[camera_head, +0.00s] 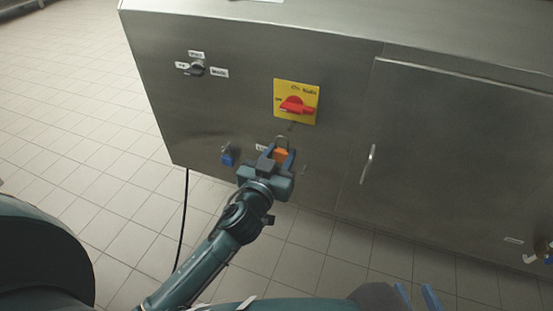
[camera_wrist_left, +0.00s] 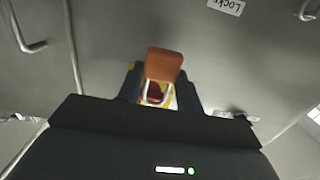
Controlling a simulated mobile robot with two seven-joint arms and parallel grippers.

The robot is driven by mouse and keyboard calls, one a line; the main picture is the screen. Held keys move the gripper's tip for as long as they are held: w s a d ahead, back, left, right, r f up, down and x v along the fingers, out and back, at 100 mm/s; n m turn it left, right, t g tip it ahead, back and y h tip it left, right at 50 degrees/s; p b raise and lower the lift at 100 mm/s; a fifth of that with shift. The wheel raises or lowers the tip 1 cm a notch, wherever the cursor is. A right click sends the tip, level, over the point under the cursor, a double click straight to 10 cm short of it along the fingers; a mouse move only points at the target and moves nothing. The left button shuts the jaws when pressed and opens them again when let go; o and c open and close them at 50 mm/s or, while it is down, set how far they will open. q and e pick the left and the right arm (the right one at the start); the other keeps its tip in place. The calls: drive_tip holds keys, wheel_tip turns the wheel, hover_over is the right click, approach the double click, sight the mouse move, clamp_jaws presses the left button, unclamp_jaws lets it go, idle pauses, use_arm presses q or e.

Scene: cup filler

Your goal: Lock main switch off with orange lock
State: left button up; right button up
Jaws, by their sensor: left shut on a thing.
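The main switch is a red rotary handle (camera_head: 296,104) on a yellow plate (camera_head: 311,92) on the steel cabinet front. My left gripper (camera_head: 281,157) is shut on the orange lock (camera_head: 281,154), just below the plate and apart from it. The lock's metal shackle points up toward the switch. In the left wrist view, the orange lock (camera_wrist_left: 164,65) sits between the fingers, with red and yellow of the switch partly visible behind its shackle. My right gripper (camera_head: 417,295) is at the bottom edge, its two blue fingers apart and empty.
A blue lock (camera_head: 227,156) hangs on the cabinet left of my left gripper. A small black selector knob (camera_head: 197,68) with labels is at upper left. A door handle (camera_head: 368,164) is to the right. A "Locks" label (camera_wrist_left: 226,6) shows in the wrist view. Tiled floor lies below.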

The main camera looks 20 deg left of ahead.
sight(294, 133)
use_arm(q)
drive_tip(key=shift+w+d+f, duration=0.1)
drive_tip(key=shift+w+f, duration=0.05)
drive_tip(key=shift+w, duration=1.45)
drive_tip(key=shift+w+f, duration=0.1)
drive_tip(key=shift+w, duration=0.9)
drive_tip(key=shift+w+f+b, duration=0.2)
drive_tip(key=shift+w+b, duration=0.2)
drive_tip(key=shift+b, duration=0.15)
drive_tip(key=shift+w, duration=0.25)
drive_tip(key=shift+w+f, duration=0.1)
use_arm(e)
drive_tip(key=shift+w+a+f, duration=0.1)
drive_tip(key=shift+a+f, duration=0.05)
drive_tip(key=shift+f, duration=0.35)
use_arm(q)
drive_tip(key=o, duration=1.1)
